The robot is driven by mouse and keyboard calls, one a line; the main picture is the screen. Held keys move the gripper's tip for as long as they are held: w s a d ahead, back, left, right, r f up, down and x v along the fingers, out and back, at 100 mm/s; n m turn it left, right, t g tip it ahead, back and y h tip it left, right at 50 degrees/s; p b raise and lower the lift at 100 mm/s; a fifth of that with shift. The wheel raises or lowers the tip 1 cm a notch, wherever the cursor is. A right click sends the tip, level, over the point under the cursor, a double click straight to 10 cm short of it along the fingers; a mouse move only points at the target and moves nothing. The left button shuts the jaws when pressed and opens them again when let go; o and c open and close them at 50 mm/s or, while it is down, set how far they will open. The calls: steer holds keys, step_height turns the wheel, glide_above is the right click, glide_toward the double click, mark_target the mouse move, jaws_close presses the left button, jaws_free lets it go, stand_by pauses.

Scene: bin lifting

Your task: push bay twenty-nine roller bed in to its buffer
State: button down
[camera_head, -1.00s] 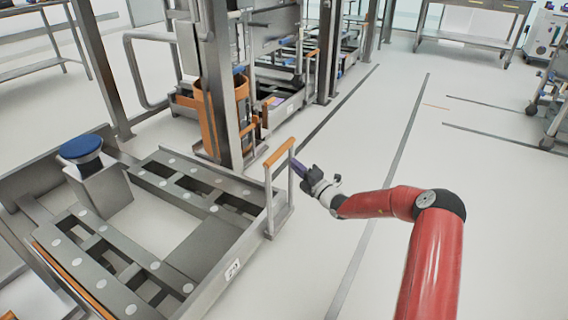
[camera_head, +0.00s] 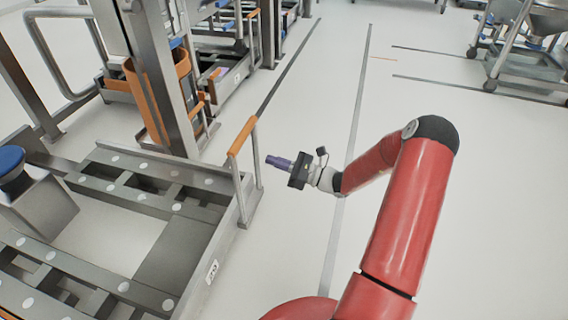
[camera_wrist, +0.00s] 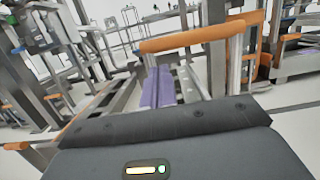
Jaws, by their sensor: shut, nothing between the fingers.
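The roller bed (camera_head: 172,250) is a grey metal frame with rollers in its rails, at the left of the head view, with a number plate (camera_head: 212,271) on its near side. An upright handle with an orange top bar (camera_head: 243,136) stands at its right end. My gripper (camera_head: 270,160) is shut and empty, its purple fingers just right of the handle, below the orange bar. In the wrist view the purple fingers (camera_wrist: 157,88) point at the handle, under its orange bar (camera_wrist: 192,37). I cannot tell whether they touch it. The blue-topped buffer (camera_head: 12,160) stands at the far left.
A grey post (camera_head: 160,85) and an orange holder (camera_head: 185,90) stand behind the bed. Other bays lie further back. A wheeled cart (camera_head: 525,60) is at the upper right.

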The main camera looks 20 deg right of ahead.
steer(key=x, duration=0.8)
steer(key=shift+w, duration=0.1)
